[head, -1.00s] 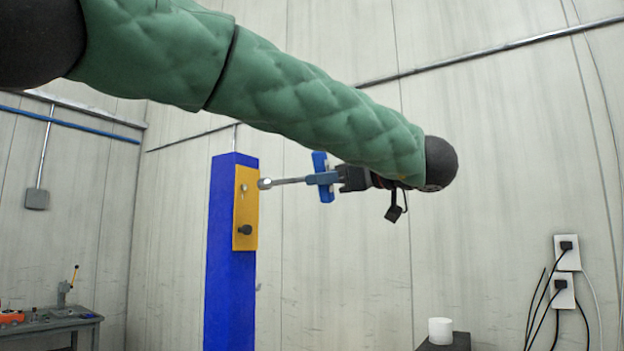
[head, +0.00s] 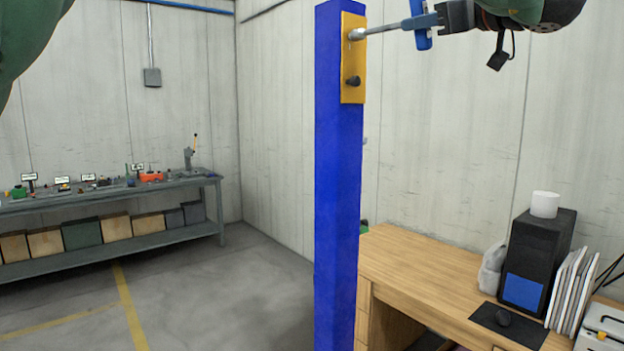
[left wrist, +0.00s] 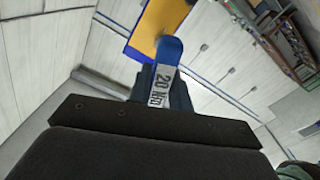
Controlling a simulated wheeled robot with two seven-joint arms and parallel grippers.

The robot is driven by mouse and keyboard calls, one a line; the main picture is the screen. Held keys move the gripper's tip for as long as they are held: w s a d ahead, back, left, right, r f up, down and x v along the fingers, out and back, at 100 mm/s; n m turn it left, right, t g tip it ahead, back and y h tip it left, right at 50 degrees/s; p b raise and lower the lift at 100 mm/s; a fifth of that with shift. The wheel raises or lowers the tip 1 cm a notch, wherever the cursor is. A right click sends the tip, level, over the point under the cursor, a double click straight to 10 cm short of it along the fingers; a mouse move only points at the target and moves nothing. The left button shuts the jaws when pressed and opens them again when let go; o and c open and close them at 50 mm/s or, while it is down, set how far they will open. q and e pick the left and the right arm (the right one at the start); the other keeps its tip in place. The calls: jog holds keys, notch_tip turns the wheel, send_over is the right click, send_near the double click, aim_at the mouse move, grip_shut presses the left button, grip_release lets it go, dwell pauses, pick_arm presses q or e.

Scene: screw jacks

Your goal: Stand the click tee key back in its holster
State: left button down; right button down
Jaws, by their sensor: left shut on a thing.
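The click tee key (head: 385,30) has a blue cross handle and a grey shaft. My left gripper (head: 440,19) is shut on it at its handle end, at the top of the head view. The shaft lies nearly level, its socket end at the upper fastener of the yellow plate (head: 353,60); I cannot tell whether it is seated on it. In the left wrist view the blue handle (left wrist: 168,52) shows between my fingers, with a white label reading 20 Nm. I cannot make out the holster. My right gripper is not in view.
The yellow plate is on a tall blue post (head: 338,200) and has a dark knob (head: 353,81) lower down. A workbench (head: 110,190) with small items and boxes stands at the left. A wooden desk (head: 440,275) stands at the right. Floor between them is clear.

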pick_arm(q)
jog(key=shift+w+a, duration=0.45)
jog(key=shift+w, duration=0.15)
jog(key=shift+s+d, duration=0.15)
jog(key=shift+s, duration=0.05)
